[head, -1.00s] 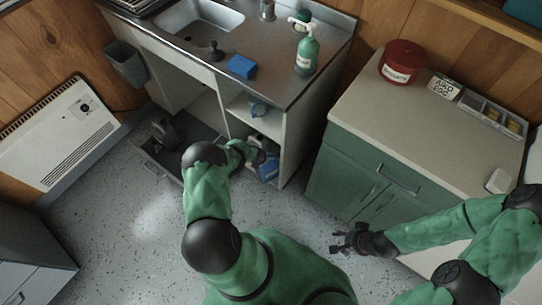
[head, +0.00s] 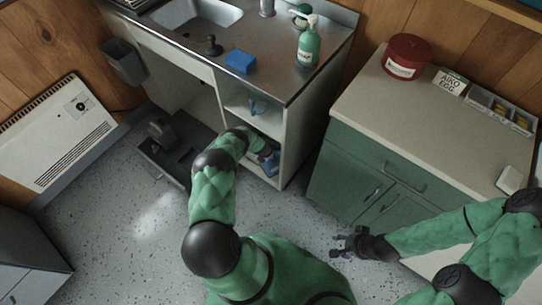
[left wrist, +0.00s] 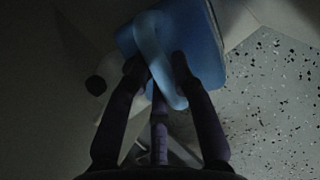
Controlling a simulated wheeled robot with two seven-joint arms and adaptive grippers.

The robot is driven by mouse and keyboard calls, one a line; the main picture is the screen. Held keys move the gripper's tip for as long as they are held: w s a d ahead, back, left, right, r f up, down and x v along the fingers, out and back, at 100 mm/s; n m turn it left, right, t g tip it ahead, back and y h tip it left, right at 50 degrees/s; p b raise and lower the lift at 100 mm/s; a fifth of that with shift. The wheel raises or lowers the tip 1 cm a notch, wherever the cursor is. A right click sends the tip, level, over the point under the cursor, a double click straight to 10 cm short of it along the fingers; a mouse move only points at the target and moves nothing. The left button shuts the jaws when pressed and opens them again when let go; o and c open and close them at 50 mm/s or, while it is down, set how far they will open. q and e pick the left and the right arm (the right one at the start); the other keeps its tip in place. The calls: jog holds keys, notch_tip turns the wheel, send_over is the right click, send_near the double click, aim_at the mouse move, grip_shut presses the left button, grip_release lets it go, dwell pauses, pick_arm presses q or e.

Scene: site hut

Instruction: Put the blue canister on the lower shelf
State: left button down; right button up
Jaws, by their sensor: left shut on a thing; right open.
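The blue canister (head: 271,165) is in the lower opening of the shelf unit under the sink counter, partly hidden by my left arm. In the left wrist view the canister (left wrist: 207,50) shows a pale blue loop handle. My left gripper (left wrist: 158,70) is shut on that handle. In the head view the left gripper is mostly hidden inside the opening. The lower shelf (head: 264,178) shows only at its front edge; I cannot tell whether the canister rests on it. My right gripper (head: 342,245) is open and empty, low in front of the green cabinet.
A small blue item (head: 254,106) is on the upper shelf. A grey open drawer or box (head: 165,165) lies left of my left arm. The green cabinet (head: 345,175) stands to the right. A green pump bottle (head: 308,48) and a blue sponge (head: 241,62) are on the counter.

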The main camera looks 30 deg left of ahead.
pick_arm(q)
jog(key=shift+w+a+f, duration=0.1)
jog(key=shift+f, duration=0.6)
pick_arm(e)
jog(key=shift+f, duration=0.45)
pick_arm(q)
jog(key=c, duration=1.1)
grip_release()
jog(key=shift+o, duration=0.2)
jog(key=shift+r, duration=0.1)
pick_arm(e)
jog(key=shift+r, duration=0.1)
pick_arm(q)
jog(key=shift+s+r+p, duration=0.25)
jog(key=shift+r+p, duration=0.15)
jog(key=shift+r, duration=0.1)
jog(key=p+v, duration=0.6)
jog(key=v, duration=0.4)
jog(key=shift+s+r+p, duration=0.3)
pick_arm(e)
notch_tip(320, 180, up, 8)
jog(key=shift+f, duration=0.25)
